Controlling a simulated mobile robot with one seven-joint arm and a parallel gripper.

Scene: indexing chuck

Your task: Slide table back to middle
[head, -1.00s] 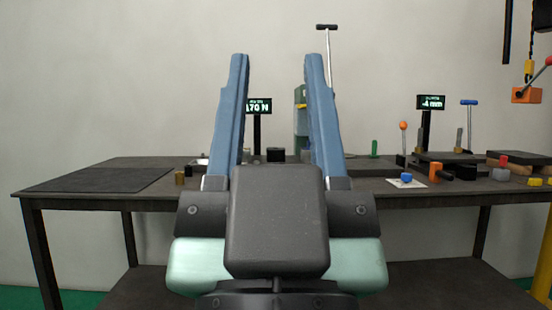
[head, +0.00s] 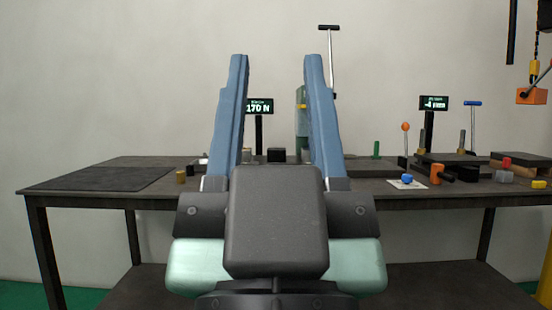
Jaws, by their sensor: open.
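My gripper (head: 278,60) is open and empty in the head view, its two blue fingers pointing up and well apart in front of the workbench. What looks like the slide table, a dark flat plate (head: 447,158), sits on the right part of the bench, well to the right of my gripper. A small display (head: 433,103) on a post behind it seems to read -4 mm. An orange block with a black knob (head: 438,174) is at its front, and an orange-ball lever (head: 405,128) stands at its left. My gripper touches none of these.
The dark bench (head: 370,188) spans the view. A display reading 170 N (head: 259,106) and a green column (head: 301,130) are partly behind my fingers. A blue T-handle (head: 472,103) stands right. An orange hanging box (head: 531,96) is at far right. A flat mat (head: 100,178) lies left.

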